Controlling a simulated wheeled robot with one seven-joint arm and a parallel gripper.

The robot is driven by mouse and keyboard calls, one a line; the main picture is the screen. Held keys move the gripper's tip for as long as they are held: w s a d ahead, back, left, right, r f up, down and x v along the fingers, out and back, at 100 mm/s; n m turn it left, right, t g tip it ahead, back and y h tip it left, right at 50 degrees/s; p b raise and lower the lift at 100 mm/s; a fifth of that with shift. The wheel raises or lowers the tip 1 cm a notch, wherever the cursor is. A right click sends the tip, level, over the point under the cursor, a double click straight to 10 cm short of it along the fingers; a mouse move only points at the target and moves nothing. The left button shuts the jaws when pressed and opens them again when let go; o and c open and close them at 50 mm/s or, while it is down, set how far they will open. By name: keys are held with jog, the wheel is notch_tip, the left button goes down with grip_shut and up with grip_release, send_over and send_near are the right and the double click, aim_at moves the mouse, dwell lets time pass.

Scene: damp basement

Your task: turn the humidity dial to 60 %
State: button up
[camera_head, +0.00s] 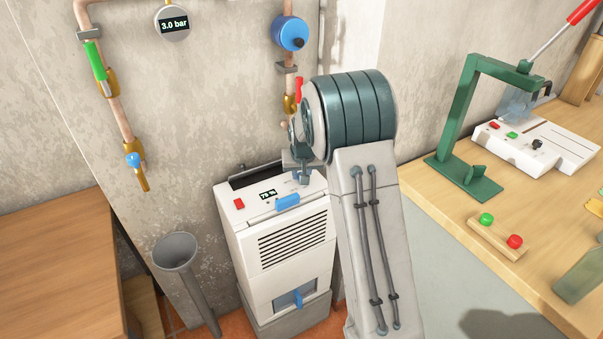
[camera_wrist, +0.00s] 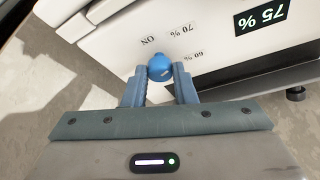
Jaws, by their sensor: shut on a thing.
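The white dehumidifier (camera_head: 285,250) stands on a grey base against the wall. Its dark display (camera_head: 267,194) reads 75 %, and it also shows upside down in the wrist view (camera_wrist: 261,18). The blue humidity dial (camera_wrist: 160,67) sits on the top panel, with the labels ON, 70 % and 60 % around it. My gripper (camera_wrist: 160,82) is shut on the dial, a finger on each side. A small pale mark shows on the dial, but I cannot tell which label it points to. In the head view my gripper (camera_head: 304,178) hides the dial.
Pipes with valves (camera_head: 110,82) run on the wall. A workbench (camera_head: 430,195) with a green press (camera_head: 470,120) is at right.

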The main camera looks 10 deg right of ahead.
jog(key=m, duration=0.1)
jog(key=m+h, duration=0.1)
jog(key=m, duration=0.1)
jog(key=m+h, duration=0.1)
jog(key=m, duration=0.1)
jog(key=shift+w+a+g, duration=0.1)
jog(key=shift+a+g, duration=0.2)
jog(key=m+g+h+p, duration=0.1)
jog(key=m, duration=0.4)
jog(key=shift+w+a, duration=0.1)
jog(key=shift+g, duration=0.3)
jog(key=o, duration=1)
jog(key=shift+r, duration=0.1)
jog(key=v, duration=1.3)
jog(key=shift+a+r, duration=0.2)
jog(key=shift+a, duration=0.1)
